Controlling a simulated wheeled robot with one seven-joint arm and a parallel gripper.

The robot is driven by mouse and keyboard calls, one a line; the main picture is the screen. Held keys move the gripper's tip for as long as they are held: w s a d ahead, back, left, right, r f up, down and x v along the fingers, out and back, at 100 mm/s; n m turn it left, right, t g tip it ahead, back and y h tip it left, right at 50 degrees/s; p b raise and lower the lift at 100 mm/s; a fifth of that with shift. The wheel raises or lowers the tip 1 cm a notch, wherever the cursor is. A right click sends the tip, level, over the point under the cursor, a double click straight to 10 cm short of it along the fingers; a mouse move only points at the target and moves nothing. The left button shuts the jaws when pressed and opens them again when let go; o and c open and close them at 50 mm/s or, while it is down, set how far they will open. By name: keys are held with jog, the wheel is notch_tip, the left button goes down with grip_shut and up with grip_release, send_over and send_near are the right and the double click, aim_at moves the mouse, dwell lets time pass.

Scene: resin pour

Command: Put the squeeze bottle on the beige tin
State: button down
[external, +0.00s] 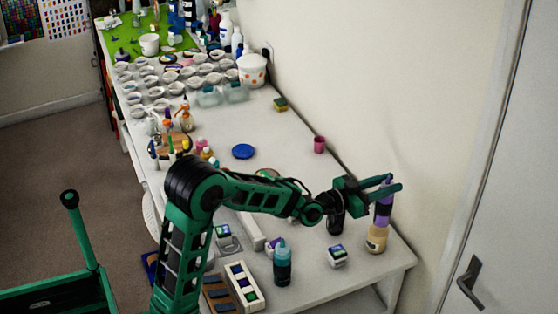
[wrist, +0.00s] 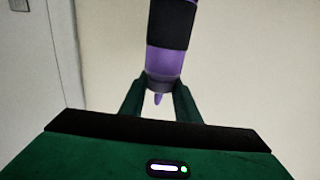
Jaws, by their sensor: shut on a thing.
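The squeeze bottle (external: 383,212), purple with a dark band, hangs about upright from my gripper (external: 394,184) at the right end of the table. In the wrist view the bottle (wrist: 170,62) sits between the two green fingers of my gripper (wrist: 157,95), which are shut near its nozzle end. The beige tin (external: 377,240), a pale tan cylinder, stands on the table directly below the bottle in the external view. The bottle's lower end meets the tin's top in the picture. I cannot tell whether they touch. The wrist view does not show the tin.
A teal bottle (external: 282,264) and a small box with a coloured top (external: 337,256) stand left of the tin. The wall and the table's right edge are close. A pink cup (external: 319,144) and a blue disc (external: 243,151) lie farther back, with clear table around them.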

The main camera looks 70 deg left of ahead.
notch_tip(320, 180, down, 3)
jog(key=shift+f, duration=0.1)
jog(key=c, duration=1.3)
grip_release()
jog(key=shift+c, duration=0.2)
jog(key=s, duration=0.7)
jog(key=shift+s, duration=0.3)
